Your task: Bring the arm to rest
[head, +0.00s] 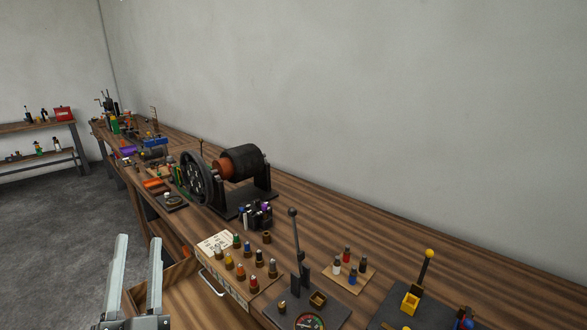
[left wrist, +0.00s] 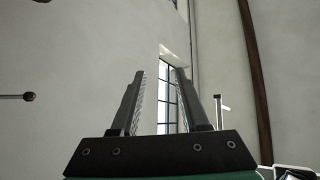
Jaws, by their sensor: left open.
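My left gripper (head: 137,275) is at the lower left of the head view, its two grey fingers pointing up and apart. It is beside the front edge of the wooden workbench (head: 370,225), with nothing between the fingers. In the left wrist view the open fingers (left wrist: 157,100) point up toward a pale wall and a tall window (left wrist: 168,90). My right gripper is not in either view.
A dynamo (head: 240,165) with a black wheel stands on the bench. Nearer are a box with coloured pegs (head: 240,270), a tall black lever (head: 296,250) beside a dial (head: 309,321), and a yellow-knobbed lever (head: 424,270). A drawer (head: 185,285) juts out near the gripper.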

